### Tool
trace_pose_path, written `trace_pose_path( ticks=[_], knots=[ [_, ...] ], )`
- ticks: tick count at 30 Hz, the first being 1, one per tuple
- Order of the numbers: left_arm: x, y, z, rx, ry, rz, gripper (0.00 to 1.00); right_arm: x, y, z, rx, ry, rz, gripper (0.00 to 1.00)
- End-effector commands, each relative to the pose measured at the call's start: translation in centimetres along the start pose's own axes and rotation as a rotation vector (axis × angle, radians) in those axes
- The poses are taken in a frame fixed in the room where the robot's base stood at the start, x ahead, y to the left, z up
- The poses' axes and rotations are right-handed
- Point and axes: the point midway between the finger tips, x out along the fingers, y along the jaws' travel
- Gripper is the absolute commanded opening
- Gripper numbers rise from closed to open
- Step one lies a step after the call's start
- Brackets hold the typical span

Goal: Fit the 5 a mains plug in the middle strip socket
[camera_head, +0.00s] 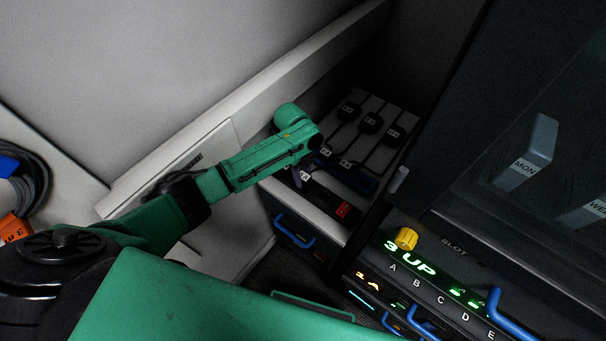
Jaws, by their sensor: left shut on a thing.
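My left gripper (301,167) reaches down onto the shelf from the end of my green arm. It is shut on a small plug with a white label (305,176), which I take to be the 5 A mains plug. The fingers and dim light hide most of it. The plug is over or at the dark power strip (320,193), which has a red switch (343,210) at its near end. I cannot tell whether its pins are in a socket. The strip's sockets are mostly hidden or too dark to make out. My right gripper is not in view.
Dark labelled adapters with cables (370,122) lie on the grey board behind the strip. A dark cabinet with a yellow knob (406,239) and blue handles (512,317) stands close at right. Coiled cable (36,185) and an orange plug (14,229) lie far left.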

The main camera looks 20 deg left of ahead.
Motion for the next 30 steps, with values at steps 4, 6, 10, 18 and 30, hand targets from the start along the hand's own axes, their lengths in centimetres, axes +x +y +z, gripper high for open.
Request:
trace_pose_path(
  ticks=[4,6,10,18,30],
  knots=[
    [-0.03,-0.01,-0.02,0.0,0.0,0.0,0.0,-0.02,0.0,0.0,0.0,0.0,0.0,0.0],
    [-0.03,-0.02,-0.02,0.0,0.0,0.0,0.0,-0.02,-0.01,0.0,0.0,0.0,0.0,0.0],
    [0.0,-0.02,-0.02,0.0,0.0,0.0,0.0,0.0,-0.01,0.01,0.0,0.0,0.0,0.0],
    [0.51,-0.02,0.06,0.0,0.0,0.0,0.0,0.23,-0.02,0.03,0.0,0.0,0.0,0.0],
    [0.76,-0.02,0.09,0.0,0.0,-0.001,0.0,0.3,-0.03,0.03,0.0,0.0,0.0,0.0]
  ],
)
